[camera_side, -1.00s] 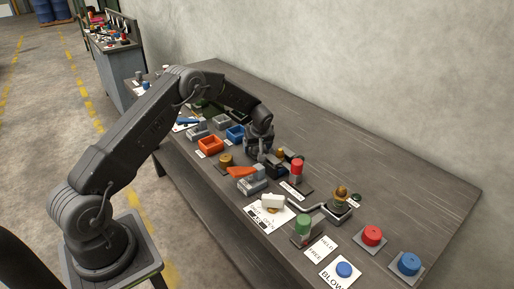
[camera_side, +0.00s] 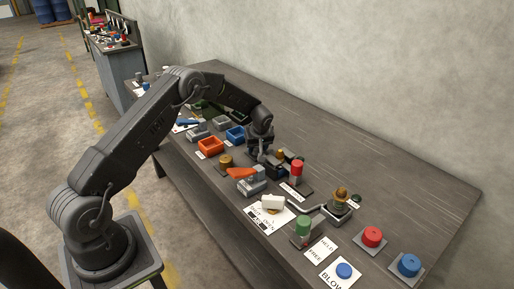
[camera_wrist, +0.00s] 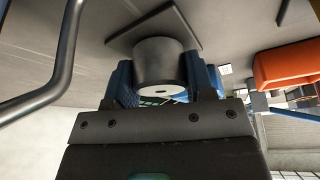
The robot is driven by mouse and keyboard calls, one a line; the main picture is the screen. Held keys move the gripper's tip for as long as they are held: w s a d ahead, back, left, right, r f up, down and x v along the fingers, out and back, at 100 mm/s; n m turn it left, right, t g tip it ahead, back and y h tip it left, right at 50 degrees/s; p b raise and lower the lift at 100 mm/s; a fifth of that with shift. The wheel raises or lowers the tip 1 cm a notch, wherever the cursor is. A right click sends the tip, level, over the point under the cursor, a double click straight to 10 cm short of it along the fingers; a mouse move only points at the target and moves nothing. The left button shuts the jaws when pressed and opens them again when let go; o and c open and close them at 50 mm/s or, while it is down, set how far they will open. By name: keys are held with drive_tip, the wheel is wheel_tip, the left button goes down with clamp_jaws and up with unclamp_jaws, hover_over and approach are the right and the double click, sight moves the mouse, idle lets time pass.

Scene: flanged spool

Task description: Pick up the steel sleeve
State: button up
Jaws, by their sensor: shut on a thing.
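The steel sleeve (camera_wrist: 160,62) is a grey cylinder with a pale end face in the wrist view. My gripper (camera_wrist: 163,80) is shut on it, with one blue finger on each side. A dark square plate (camera_wrist: 125,36) shows behind the sleeve's far end; I cannot tell whether they touch. In the side view my gripper (camera_side: 262,157) is low over the bench among the small parts, and the sleeve is hidden there.
An orange tray (camera_side: 210,147) and a blue tray (camera_side: 236,134) are close by on the left. A red-topped post (camera_side: 297,170) stands to the right.

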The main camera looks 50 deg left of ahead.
drive_tip(key=r, duration=0.4)
drive_tip(key=shift+s+a+r, duration=0.3)
drive_tip(key=shift+s+a, duration=0.05)
drive_tip(key=s+a+r, duration=0.6)
drive_tip(key=s, duration=0.1)
drive_tip(key=d+r+m+t, duration=0.1)
drive_tip(key=d+r+m, duration=0.3)
drive_tip(key=d+r, duration=0.55)
drive_tip(key=h, duration=0.1)
hover_over(280, 151)
drive_tip(key=shift+m, duration=0.3)
drive_tip(key=f, duration=0.7)
drive_tip(key=shift+a, duration=0.2)
drive_tip(key=shift+w+d+f, duration=0.1)
drive_tip(key=shift+d+f, duration=0.05)
drive_tip(key=shift+f, duration=2)
drive_tip(key=shift+f, duration=0.55)
